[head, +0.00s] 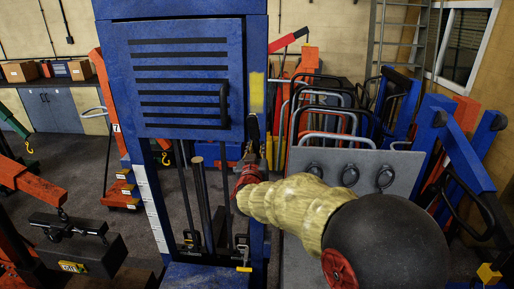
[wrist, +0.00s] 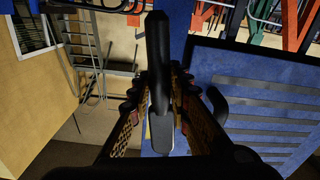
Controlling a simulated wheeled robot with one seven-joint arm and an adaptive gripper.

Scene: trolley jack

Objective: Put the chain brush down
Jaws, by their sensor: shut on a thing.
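The chain brush (wrist: 158,45) is a long black handle with a paler grey end in the wrist view. It runs up the middle of the picture between the two fingers of my gripper (wrist: 160,88). My gripper is shut on it, and the brush is in the air. In the head view my gripper (head: 252,132) is small and dark at the end of my arm, beside the right edge of the blue cabinet. I cannot clearly make out the brush there, nor its bristles in either view.
The blue cabinet (head: 185,75) with slots and a black handle stands close on the left of my gripper. A grey panel (head: 352,160) and several jacks and metal frames (head: 325,110) crowd the right. A black block (head: 78,252) hangs at the left. Some floor shows behind.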

